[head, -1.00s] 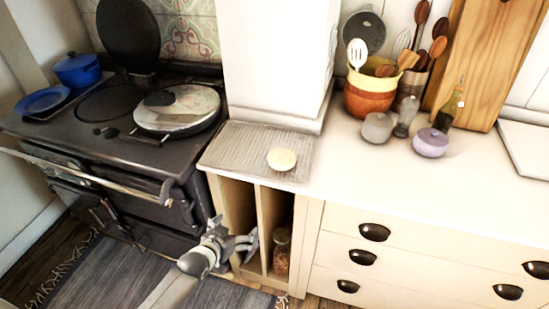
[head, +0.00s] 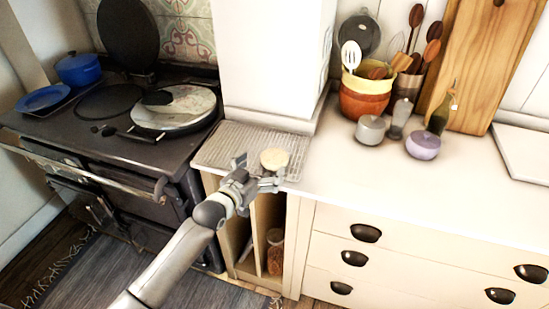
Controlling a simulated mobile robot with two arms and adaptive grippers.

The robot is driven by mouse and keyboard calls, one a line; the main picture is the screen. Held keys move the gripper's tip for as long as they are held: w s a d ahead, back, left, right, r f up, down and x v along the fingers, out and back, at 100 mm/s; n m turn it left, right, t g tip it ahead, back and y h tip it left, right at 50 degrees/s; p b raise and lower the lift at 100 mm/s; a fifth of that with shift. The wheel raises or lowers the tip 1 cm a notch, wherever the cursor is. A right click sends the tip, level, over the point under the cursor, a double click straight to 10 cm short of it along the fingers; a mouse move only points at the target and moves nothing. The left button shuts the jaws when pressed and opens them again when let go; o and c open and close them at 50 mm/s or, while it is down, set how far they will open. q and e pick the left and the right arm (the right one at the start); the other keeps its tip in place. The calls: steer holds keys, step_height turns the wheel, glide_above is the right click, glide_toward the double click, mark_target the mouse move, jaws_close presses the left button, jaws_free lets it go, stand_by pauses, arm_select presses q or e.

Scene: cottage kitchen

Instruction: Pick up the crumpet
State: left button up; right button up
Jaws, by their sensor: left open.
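The crumpet (head: 275,159) is a small round pale-yellow disc. It lies near the front right part of a grey ribbed rack or mat (head: 225,142) on the counter. My left gripper (head: 260,168) is open at the counter's front edge, just left of and in front of the crumpet. One finger shows to the left of the crumpet and the other in front of it. I cannot tell whether either finger touches it. My right gripper does not show.
A black range cooker (head: 110,160) with a round lidded hotplate stands at the left. A white pillar (head: 265,60) rises behind the rack. A utensil pot (head: 364,97), a grey jar (head: 371,130) and a lilac pot (head: 423,145) stand to the right. The counter's front right is clear.

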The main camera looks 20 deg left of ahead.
mark_target(272, 159)
arm_select(q)
steer(key=p+x, duration=0.1)
steer(key=x, duration=0.3)
steer(key=shift+w+d, duration=0.2)
steer(key=shift+w, duration=0.15)
steer(key=shift+s, duration=0.1)
steer(key=c, duration=0.9)
